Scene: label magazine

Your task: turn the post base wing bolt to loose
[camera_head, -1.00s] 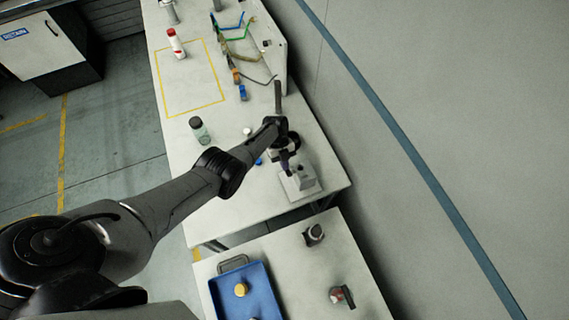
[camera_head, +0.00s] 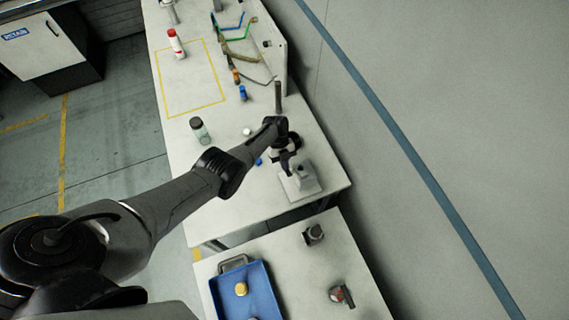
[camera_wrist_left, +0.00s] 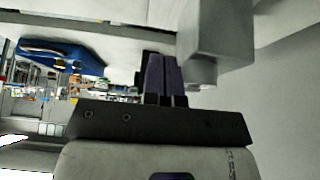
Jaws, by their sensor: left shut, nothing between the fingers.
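A pale grey block on a flat plate, apparently the post base (camera_head: 306,184), sits near the right front corner of the long bench. I cannot make out its wing bolt in either view. My left gripper (camera_head: 286,168) points down just behind and left of the block. In the left wrist view the fingers of my left gripper (camera_wrist_left: 164,76) are together with nothing between them. A grey block (camera_wrist_left: 222,38) shows close to the right of the fingers there; I cannot tell whether they touch. A dark upright post (camera_head: 278,97) shows behind my wrist, its lower part hidden. My right gripper is not in view.
A dark-capped bottle (camera_head: 199,130) and a small white item (camera_head: 247,131) stand left of my wrist. Hooks with tools line the upright panel (camera_head: 273,50) behind. A nearer table carries a blue tray (camera_head: 265,291) and two dark parts. A wall bounds the right.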

